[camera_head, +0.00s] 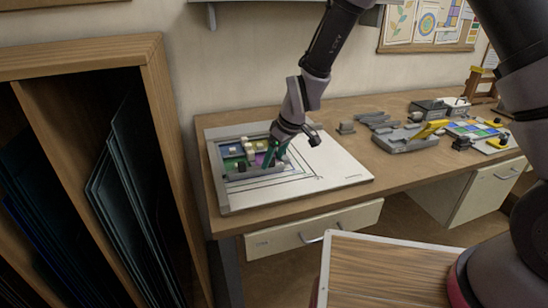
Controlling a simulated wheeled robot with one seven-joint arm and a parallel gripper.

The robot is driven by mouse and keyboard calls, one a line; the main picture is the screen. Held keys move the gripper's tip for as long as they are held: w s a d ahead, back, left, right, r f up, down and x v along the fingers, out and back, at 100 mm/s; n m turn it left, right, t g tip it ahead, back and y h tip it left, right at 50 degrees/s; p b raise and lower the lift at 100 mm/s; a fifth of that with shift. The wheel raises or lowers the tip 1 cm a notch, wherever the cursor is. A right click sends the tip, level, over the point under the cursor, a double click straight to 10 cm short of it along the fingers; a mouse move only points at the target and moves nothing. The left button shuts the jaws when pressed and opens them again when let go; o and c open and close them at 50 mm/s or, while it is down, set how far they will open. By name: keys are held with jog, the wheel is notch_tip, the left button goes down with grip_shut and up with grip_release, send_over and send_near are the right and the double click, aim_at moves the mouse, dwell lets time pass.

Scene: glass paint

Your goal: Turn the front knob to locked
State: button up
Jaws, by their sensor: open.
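My gripper (274,159), with teal fingers, is open and points down over the right side of the stained-glass panel (235,165). The panel has green, blue, yellow and purple panes and lies in the upper left of the white work board (335,170). Small pale and grey fittings (249,151) stand on or beside the panel, just left of my gripper. I cannot tell which of them is the front knob, or which way it is turned. My gripper hides part of this area, and I cannot tell whether its fingers touch anything.
A grey tool with a yellow lever (428,131) and a second coloured panel (478,129) lie on the table's right side. A wooden rack (155,100) with dark sheets stands at left. The board's right part is clear.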

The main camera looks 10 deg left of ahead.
grip_shut()
jog(key=m, duration=0.2)
jog(key=t, duration=0.1)
jog(key=shift+s+a+m+h, duration=0.2)
jog(key=shift+s+m+h, duration=0.1)
jog(key=shift+m, duration=0.1)
jog(key=m, duration=0.1)
jog(key=m+t+h, duration=0.1)
jog(key=m, duration=0.3)
jog(key=shift+s+a+h, duration=0.1)
jog(key=shift+a+h, duration=0.15)
jog(key=shift+h, duration=0.05)
jog(key=m, duration=0.2)
jog(key=m+h, duration=0.1)
jog(key=m, duration=0.1)
jog(key=m+h, duration=0.1)
jog(key=m, duration=0.1)
jog(key=shift+a+t, duration=0.3)
jog(key=shift+t, duration=0.1)
jog(key=m, duration=0.2)
jog(key=m+h, duration=0.1)
jog(key=m, duration=0.1)
jog(key=shift+a+h, duration=0.15)
jog(key=shift+h, duration=0.15)
jog(key=shift+g, duration=0.3)
